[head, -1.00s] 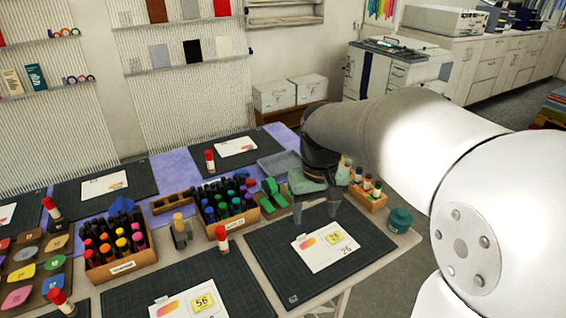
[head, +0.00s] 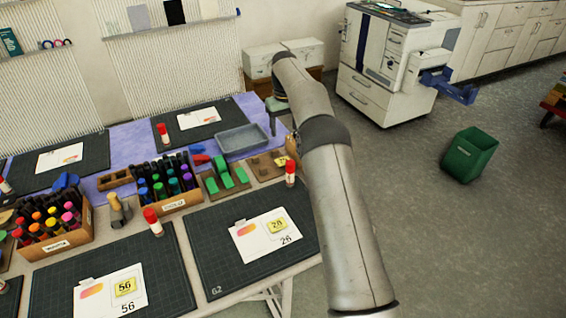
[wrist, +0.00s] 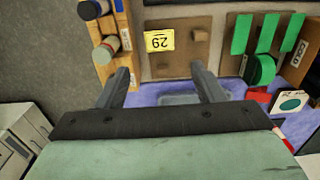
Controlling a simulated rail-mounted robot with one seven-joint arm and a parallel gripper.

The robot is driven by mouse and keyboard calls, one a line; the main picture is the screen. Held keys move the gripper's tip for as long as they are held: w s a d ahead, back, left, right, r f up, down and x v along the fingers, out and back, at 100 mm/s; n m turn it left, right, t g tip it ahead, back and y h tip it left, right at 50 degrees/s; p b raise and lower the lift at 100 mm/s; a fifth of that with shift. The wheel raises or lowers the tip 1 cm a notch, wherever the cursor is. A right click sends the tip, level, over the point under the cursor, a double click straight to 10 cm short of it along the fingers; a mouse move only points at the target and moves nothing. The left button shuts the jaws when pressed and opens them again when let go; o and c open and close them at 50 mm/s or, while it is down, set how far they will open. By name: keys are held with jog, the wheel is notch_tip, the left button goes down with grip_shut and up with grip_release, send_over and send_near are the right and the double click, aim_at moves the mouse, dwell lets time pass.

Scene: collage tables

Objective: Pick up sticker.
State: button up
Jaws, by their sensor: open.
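A yellow sticker (wrist: 159,40) with a black number, upside down in the wrist view, lies on a brown board (wrist: 175,65). In the head view the board (head: 262,168) is at the table's right end, partly behind my arm. My gripper (wrist: 163,85) is open and empty, its fingers pointing toward the board. The sticker is a little beyond the fingertips in the wrist view, apart from them. In the head view my gripper (head: 279,110) is at the table's back right. More yellow stickers are on white cards: one marked 26 (head: 277,225), one marked 56 (head: 124,287).
Beside the board are green blocks (head: 224,175) and a crate of bottles (wrist: 118,30). A grey tray (head: 242,140) is behind the board. A red-capped glue stick (head: 290,173) stands close to my arm. A green bin (head: 469,155) is on the floor at right.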

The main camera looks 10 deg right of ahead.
send_near(285, 158)
jog(key=shift+s+a+f+p, duration=0.25)
jog(key=shift+s+f+p, duration=0.15)
jog(key=shift+s+f, duration=0.75)
notch_tip(285, 158, down, 4)
jog(key=shift+s+f+p, duration=0.15)
jog(key=shift+f+p, duration=0.05)
jog(key=shift+p, duration=0.65)
jog(key=shift+f, duration=0.3)
jog(key=shift+f+b, duration=0.25)
jog(key=shift+b, duration=0.15)
jog(key=c, duration=0.7)
